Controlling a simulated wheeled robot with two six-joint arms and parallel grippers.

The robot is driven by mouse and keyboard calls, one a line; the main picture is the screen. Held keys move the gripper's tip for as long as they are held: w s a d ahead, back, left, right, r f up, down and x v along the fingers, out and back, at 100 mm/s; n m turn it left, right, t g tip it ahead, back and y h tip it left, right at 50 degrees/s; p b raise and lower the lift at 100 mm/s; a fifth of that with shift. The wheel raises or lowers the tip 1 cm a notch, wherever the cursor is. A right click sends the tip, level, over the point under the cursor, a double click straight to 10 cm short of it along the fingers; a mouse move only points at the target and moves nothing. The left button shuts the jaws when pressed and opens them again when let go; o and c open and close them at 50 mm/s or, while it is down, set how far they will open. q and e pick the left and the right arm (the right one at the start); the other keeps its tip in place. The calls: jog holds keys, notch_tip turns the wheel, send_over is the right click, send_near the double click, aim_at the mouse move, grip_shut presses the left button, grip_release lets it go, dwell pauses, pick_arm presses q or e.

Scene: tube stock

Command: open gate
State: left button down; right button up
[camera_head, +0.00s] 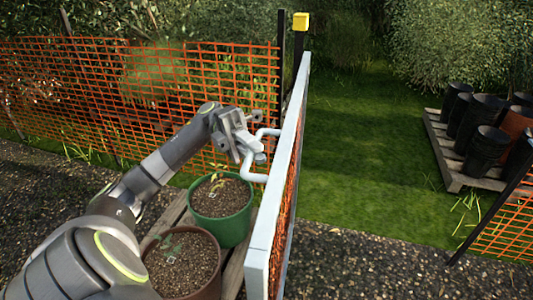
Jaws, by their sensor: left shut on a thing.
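The gate (283,168) is a pale grey frame with orange mesh, seen nearly edge-on in the middle of the view. It stands swung out from the fence line, with an open gap to its right. A white looped handle (247,168) sticks out from its left face. My left gripper (260,150) is shut on the handle, and its fingers hide part of it. My right gripper is not in view.
A green pot (222,228) and a brown pot (208,290) with seedlings stand on wooden slats left of the gate. Orange mesh fence (150,90) runs behind. Grass (360,150) beyond the gap is clear. A pallet (440,150) of black pots stands at right.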

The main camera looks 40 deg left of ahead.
pick_arm(q)
jog(key=shift+a, duration=0.15)
jog(key=c, duration=1.5)
grip_release()
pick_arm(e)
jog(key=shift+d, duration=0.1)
pick_arm(q)
jog(key=shift+o, duration=0.2)
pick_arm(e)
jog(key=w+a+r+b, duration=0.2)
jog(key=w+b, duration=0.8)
pick_arm(q)
jog(key=b+v, duration=0.5)
jog(key=v, duration=0.7)
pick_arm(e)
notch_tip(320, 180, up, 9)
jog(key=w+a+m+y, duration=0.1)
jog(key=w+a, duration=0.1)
